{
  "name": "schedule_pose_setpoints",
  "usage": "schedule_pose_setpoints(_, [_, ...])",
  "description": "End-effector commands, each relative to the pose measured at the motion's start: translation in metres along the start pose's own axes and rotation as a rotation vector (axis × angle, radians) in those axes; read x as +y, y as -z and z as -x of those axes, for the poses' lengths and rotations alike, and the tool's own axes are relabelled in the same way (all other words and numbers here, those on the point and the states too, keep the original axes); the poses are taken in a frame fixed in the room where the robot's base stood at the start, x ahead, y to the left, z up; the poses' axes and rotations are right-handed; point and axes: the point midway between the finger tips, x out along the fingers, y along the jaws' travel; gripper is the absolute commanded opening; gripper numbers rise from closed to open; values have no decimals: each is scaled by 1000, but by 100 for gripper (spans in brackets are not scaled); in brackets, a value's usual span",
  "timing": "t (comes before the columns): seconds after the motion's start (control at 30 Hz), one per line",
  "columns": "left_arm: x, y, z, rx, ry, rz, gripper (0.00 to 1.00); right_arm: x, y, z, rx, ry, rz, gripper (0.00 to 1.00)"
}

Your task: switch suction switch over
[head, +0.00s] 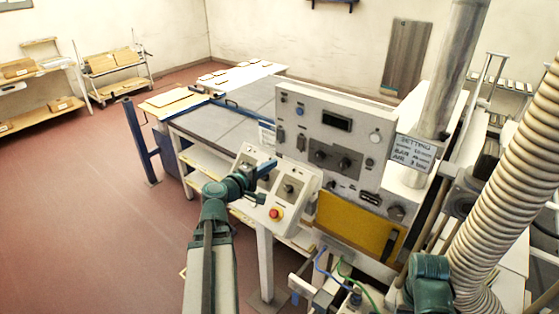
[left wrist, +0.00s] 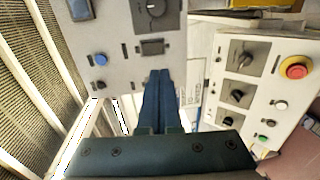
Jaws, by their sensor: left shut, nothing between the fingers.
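The grey upright control panel (head: 330,135) carries several switches, knobs and a blue button; its labels are too small to read, so I cannot tell which one is the suction switch. My left gripper (head: 266,170) is shut and empty in front of the panel, over the sloped console. In the left wrist view its blue fingers (left wrist: 161,75) are together and point at the panel (left wrist: 120,25). A dark rectangular switch (left wrist: 152,47) lies just beyond the fingertips, with a blue button (left wrist: 100,60) beside it. Contact cannot be told. My right gripper is not visible.
The sloped console (head: 290,190) with knobs and a red stop button (head: 276,214) is close below my left gripper. A ribbed hose (head: 505,170) and a metal pipe (head: 455,70) stand at the right. Open floor (head: 90,200) lies to the left.

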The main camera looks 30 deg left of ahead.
Motion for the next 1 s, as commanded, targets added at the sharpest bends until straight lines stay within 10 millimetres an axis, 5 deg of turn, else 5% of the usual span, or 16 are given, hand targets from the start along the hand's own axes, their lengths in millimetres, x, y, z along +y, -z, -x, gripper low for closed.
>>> schedule_pose_setpoints(0.5, [-1, 1, -102, -3, 1, -1, 0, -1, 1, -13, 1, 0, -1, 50])
schedule_pose_setpoints(1.0, [0, -1, -126, -1, 1, 0, 0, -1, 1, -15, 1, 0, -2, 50])
